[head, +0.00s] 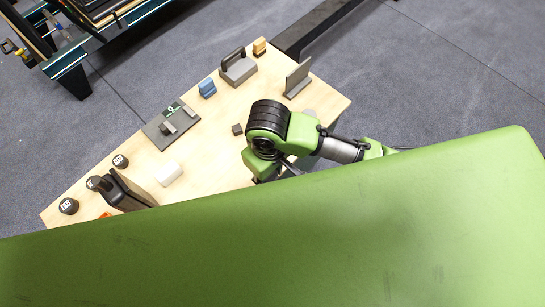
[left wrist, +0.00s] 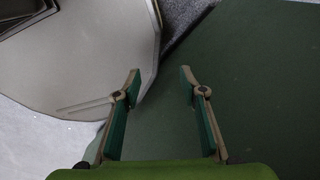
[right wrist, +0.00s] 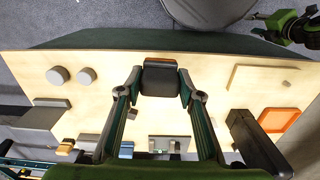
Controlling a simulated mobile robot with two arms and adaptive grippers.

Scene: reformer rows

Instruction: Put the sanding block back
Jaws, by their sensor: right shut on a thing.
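My right gripper (right wrist: 160,80) is shut on a dark block with a brown strip along one edge, which I take to be the sanding block (right wrist: 160,81). It is held between the two fingertips above the wooden table. In the head view my right arm reaches in over the table's right part, and its fingertips and the block are hidden there. My left gripper (left wrist: 160,76) is open and empty in the left wrist view, over a dark green surface. It is not visible in the head view.
The wooden table (head: 215,140) carries a blue block (head: 207,88), a yellow block (head: 260,46), a grey handled block (head: 238,68), an upright plate (head: 297,79), a white block (head: 168,173) and a black tool (head: 127,192). An orange tray (right wrist: 279,120) lies near its edge. A green surface hides the table's front.

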